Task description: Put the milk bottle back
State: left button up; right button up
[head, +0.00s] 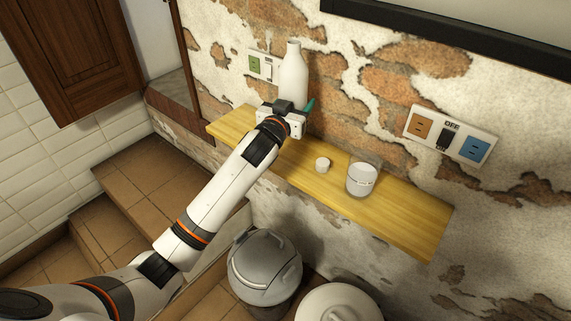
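The white milk bottle (293,75) stands upright at the left part of the yellow wooden shelf (410,217), close to the wall. My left gripper (298,106) is at the bottle's lower part, and its body hides the bottle's base. I cannot tell whether the fingers are closed on the bottle or only around it, nor whether the base touches the shelf. A small white cap (322,165) lies on the shelf. A glass with white contents (361,181) stands to its right. My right gripper is out of view.
A socket panel (262,67) is on the wall behind the bottle, and another (450,135) is farther right. A grey lidded bin (264,265) and a white round lid (338,303) are below the shelf. The shelf's right end is clear.

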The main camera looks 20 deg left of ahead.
pick_arm(q)
jog(key=shift+a+f, duration=0.15)
jog(key=shift+f, duration=0.25)
notch_tip(320, 180, down, 9)
jog(key=shift+w+r, duration=0.1)
jog(key=o, duration=1.4)
jog(key=shift+f, duration=0.25)
jog(key=shift+c, duration=0.2)
jog(key=shift+r, duration=0.1)
jog(key=s+a, duration=0.1)
jog(key=s, duration=1.1)
jog(key=shift+b, duration=0.45)
